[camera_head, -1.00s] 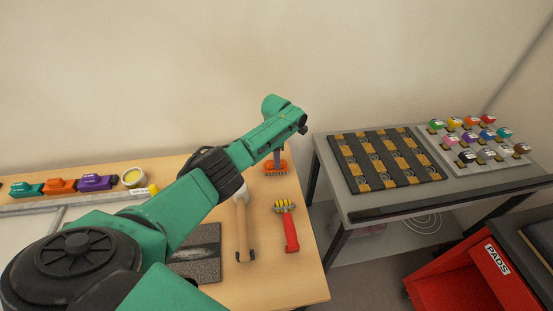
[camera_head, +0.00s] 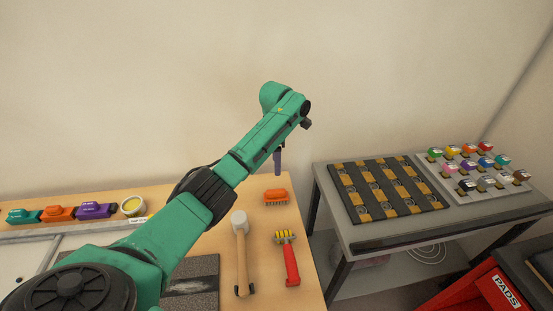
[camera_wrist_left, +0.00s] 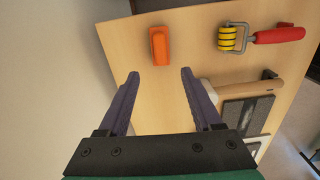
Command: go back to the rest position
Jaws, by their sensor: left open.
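My left arm reaches over the wooden workbench (camera_head: 310,284) in the head view. My left gripper (camera_head: 277,160) hangs from its far end, with a purple finger showing above and beyond the orange brush (camera_head: 276,197). In the left wrist view the two purple fingers of the left gripper (camera_wrist_left: 159,76) are spread apart with nothing between them. The orange brush (camera_wrist_left: 159,46) lies on the bench beyond the fingertips, apart from them. My right gripper is not in view.
A mallet (camera_head: 240,250) and a red-handled roller (camera_head: 289,262) lie on the bench. A dark textured plate (camera_head: 205,275) is partly behind my arm. Coloured blocks (camera_head: 95,211) line the left. A grey table (camera_head: 400,232) holds a slatted board and colourful knobs.

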